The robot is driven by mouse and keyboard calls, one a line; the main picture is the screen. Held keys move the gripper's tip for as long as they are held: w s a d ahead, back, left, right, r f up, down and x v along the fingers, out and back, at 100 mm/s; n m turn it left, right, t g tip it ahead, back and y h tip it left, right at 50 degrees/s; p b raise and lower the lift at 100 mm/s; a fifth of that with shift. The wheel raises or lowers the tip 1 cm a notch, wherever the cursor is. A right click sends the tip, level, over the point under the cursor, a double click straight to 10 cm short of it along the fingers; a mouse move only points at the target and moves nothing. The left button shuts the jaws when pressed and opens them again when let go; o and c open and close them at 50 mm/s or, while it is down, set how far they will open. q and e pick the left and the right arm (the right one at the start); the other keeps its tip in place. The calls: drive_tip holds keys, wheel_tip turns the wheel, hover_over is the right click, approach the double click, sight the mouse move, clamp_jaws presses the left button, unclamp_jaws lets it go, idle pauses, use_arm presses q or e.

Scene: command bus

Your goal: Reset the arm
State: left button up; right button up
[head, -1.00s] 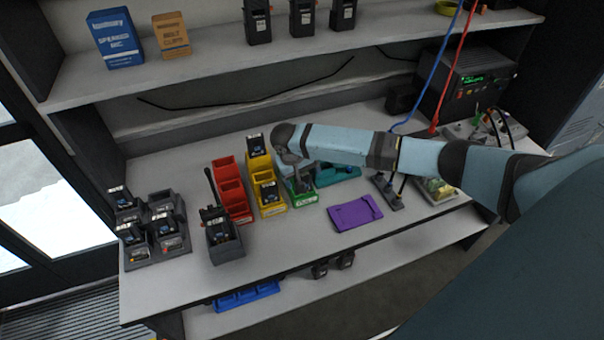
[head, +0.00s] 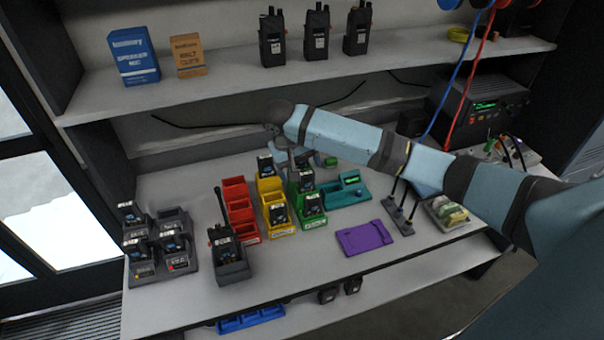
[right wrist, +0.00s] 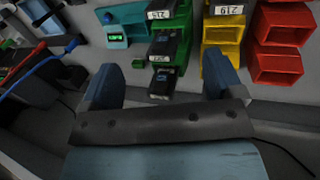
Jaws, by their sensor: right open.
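My right arm comes in from the right in the head view and reaches over the back of the table. My right gripper (head: 284,142) hangs above the back of the green bin (head: 315,222), partly hidden behind the arm's own wrist. In the right wrist view its two blue fingers (right wrist: 165,85) stand wide apart. A black battery (right wrist: 161,82) with a pale label lies between them in the picture, and nothing touches either finger. My left gripper is not in the picture.
Red (head: 240,212) and yellow (head: 279,222) bins stand left of the green bin. A teal tester (head: 345,192), a purple tray (head: 364,238) and a charger rack (head: 158,250) share the table (head: 200,295). A shelf (head: 220,92) with radios runs above the arm.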

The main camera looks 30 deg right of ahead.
idle(0.5)
drive_tip(key=s+a+f+n+t+y, duration=0.1)
drive_tip(key=s+a+f+y, duration=0.1)
drive_tip(key=a+f, duration=0.3)
drive_tip(key=s+a+f+n+t+y+p, duration=0.1)
drive_tip(key=s+a+f+n+t+y, duration=0.1)
drive_tip(key=s+a+f, duration=0.3)
drive_tip(key=s+a+f+n+t+y, duration=0.1)
drive_tip(key=s+a+f+t+y, duration=0.1)
drive_tip(key=s+a+f, duration=0.2)
drive_tip(key=shift+s+a+f+n, duration=0.1)
drive_tip(key=shift+a+f+n, duration=0.2)
drive_tip(key=shift+a+f, duration=0.35)
drive_tip(key=s+d+f+n+t+p, duration=0.1)
drive_tip(key=s+t, duration=0.5)
drive_tip(key=s, duration=1)
drive_tip(key=shift+s+d+f+t, duration=0.2)
drive_tip(key=shift+d+t, duration=0.1)
drive_tip(key=shift+d, duration=0.45)
